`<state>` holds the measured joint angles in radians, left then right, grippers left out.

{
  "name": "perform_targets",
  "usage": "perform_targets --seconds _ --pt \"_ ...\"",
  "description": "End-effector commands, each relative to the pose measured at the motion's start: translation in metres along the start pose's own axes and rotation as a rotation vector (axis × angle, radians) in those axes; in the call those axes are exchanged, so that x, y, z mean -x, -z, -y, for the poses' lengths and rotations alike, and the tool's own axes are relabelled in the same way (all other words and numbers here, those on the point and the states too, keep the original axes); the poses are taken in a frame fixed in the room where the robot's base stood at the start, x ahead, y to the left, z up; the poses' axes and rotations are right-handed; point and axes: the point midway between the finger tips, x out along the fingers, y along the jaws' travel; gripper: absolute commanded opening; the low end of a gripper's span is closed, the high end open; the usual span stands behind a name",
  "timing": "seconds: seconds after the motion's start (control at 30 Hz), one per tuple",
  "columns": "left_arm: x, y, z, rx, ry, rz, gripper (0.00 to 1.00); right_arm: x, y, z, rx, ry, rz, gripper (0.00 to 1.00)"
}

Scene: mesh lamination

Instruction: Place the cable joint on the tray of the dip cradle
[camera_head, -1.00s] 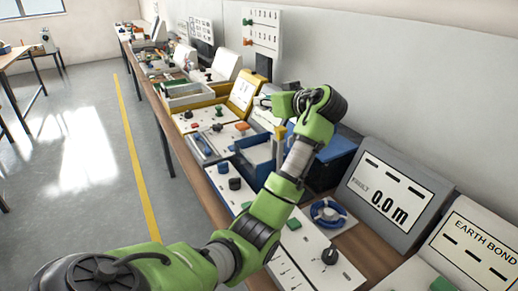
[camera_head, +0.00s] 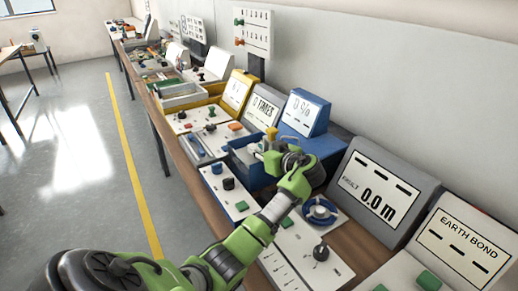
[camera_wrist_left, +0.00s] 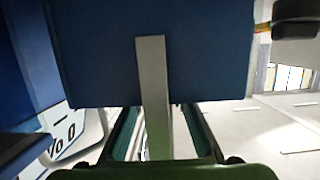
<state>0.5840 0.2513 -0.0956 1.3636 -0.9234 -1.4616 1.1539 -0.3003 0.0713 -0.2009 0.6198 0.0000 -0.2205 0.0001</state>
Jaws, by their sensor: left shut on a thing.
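My left gripper (camera_head: 266,148) is at the blue dip tank (camera_head: 318,146), over its near left part. In the left wrist view, its two green fingers (camera_wrist_left: 162,132) are on either side of a pale grey bar (camera_wrist_left: 153,90). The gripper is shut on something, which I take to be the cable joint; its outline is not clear. A blue wall (camera_wrist_left: 95,60) fills much of the wrist view behind the bar. A small yellow part (camera_head: 271,133) shows beside the gripper, perhaps of the dip cradle. The cradle's tray cannot be made out. My right gripper is not in view.
A blue display reading "0 %" (camera_head: 305,113) stands behind the tank. A panel with a blue ring (camera_head: 320,212) and black knob is nearer. The grey "FAULT" display (camera_head: 383,190) stands to the right. The floor left of the bench is clear.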

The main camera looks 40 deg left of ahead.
Motion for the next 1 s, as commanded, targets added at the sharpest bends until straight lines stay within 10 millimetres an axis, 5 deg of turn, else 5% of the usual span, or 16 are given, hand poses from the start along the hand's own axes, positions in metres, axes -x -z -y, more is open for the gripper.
perform_targets --seconds 0.3,0.33,0.4,0.8,1.0 --pt "-0.001 -0.003 0.000 0.001 -0.001 -0.001 0.00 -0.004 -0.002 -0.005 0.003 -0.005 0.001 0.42" --pt "0.000 -0.002 0.000 0.001 -0.001 0.000 0.25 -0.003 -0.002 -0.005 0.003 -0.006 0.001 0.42" --pt "0.000 -0.002 0.000 0.001 -0.001 0.000 0.37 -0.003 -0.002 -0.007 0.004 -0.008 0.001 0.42" --pt "0.001 0.003 0.000 0.001 0.000 -0.001 0.37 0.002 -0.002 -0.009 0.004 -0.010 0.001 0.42" --pt "0.034 -0.002 -0.002 0.005 -0.006 0.002 0.37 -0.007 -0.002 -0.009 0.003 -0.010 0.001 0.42"
